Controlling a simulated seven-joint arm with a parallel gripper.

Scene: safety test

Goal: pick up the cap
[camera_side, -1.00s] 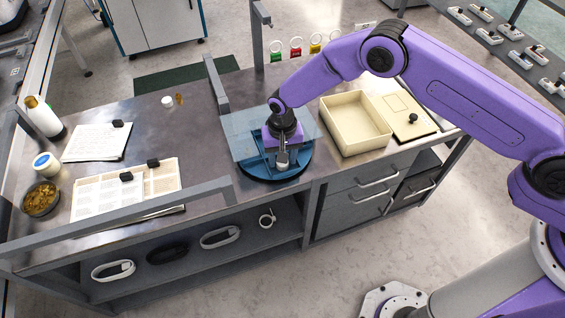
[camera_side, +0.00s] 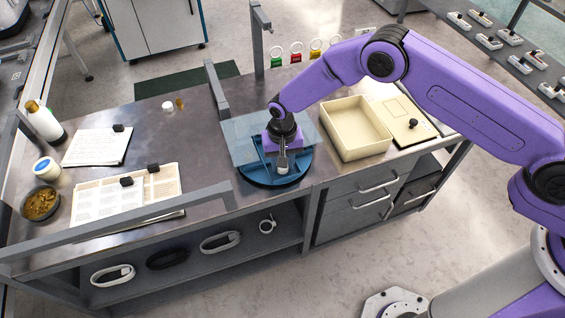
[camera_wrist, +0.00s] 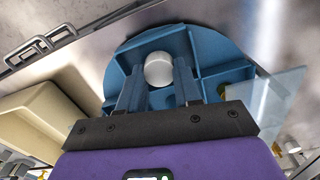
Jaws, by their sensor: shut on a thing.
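The cap is a round white piece (camera_wrist: 158,69) in the wrist view, between the two fingers of my gripper (camera_wrist: 159,84). My gripper is shut on it. In the side view my gripper (camera_side: 283,160) points down at a round blue tray with dividers (camera_side: 262,180), and the cap shows only as a small pale spot at the fingertips. The tray's walls also show around the cap in the wrist view (camera_wrist: 205,45). I cannot tell whether the cap still touches the tray floor. A clear panel (camera_side: 240,150) stands beside my gripper and covers part of the tray.
A cream open box (camera_side: 357,130) stands right of the tray. A metal post (camera_side: 217,90) rises behind it, left. Another small white round piece (camera_side: 168,106) lies on the bench (camera_side: 195,150). Papers (camera_side: 97,147), a bottle (camera_side: 45,123) and a bowl (camera_side: 41,204) are at left.

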